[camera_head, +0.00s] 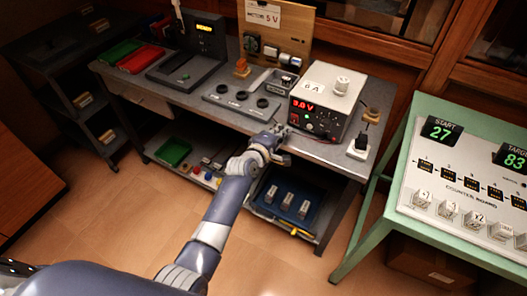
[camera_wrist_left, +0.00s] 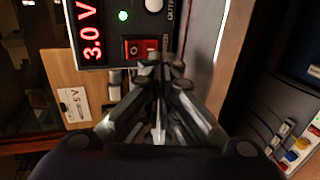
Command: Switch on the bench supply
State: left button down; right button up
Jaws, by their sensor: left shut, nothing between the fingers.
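The bench supply (camera_head: 324,105) is a white and black box on the right part of the grey workbench. Its red display reads 3.0 V, and it also shows in the left wrist view (camera_wrist_left: 92,32). A green light (camera_wrist_left: 123,15) glows on its panel. A red rocker switch (camera_wrist_left: 139,48) sits below the light's side of the panel, near a white knob. My left gripper (camera_head: 281,130) is shut and empty just in front of the supply's lower front. In the left wrist view its fingertips (camera_wrist_left: 166,62) are beside the red switch; I cannot tell whether they touch. My right gripper is not in view.
The workbench (camera_head: 217,93) also holds a panel with several dark rings, a board labelled MOTORS 5 V (camera_head: 264,16), and red and green trays. A blue tray (camera_head: 287,201) sits on the shelf below. A green-framed counter board (camera_head: 460,180) stands at right.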

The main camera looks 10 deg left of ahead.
pick_arm(q)
jog(key=s+a, duration=0.3)
jog(key=s, duration=0.6)
jog(key=shift+s+r+b, duration=0.25)
jog(key=shift+s+b, duration=0.1)
jog(key=shift+s, duration=0.05)
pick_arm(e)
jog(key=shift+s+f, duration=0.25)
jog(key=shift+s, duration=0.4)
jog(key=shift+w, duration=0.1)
